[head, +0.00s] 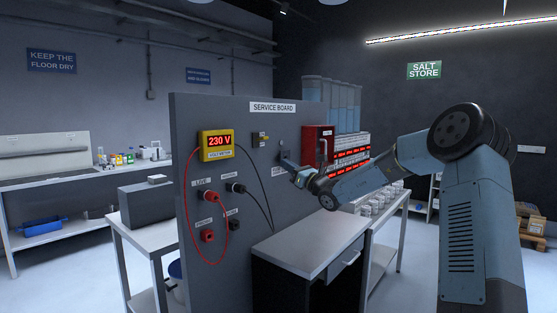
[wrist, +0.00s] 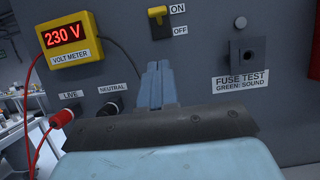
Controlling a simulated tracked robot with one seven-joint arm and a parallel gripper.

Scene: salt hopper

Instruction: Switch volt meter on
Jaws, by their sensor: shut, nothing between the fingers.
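The yellow volt meter (head: 216,145) hangs on the grey service board, its red display lit and reading 230 V; it also shows in the wrist view (wrist: 69,40). Its red plug (head: 209,196) is in the LIVE socket and its black plug (head: 236,188) is in the NEUTRAL socket. A small yellow switch (wrist: 158,14) sits right of the meter, with its yellow part up beside the ON label, above OFF. It also shows in the head view (head: 260,138). My gripper (wrist: 157,68) is shut and empty, its fingertips below the switch and apart from it in the picture.
A fuse test socket (wrist: 247,54) is right of the switch. A red box (head: 317,145) is on the board's right part. A grey-topped cabinet (head: 305,245) stands in front of the board. Red and black leads hang loosely across the board's left part.

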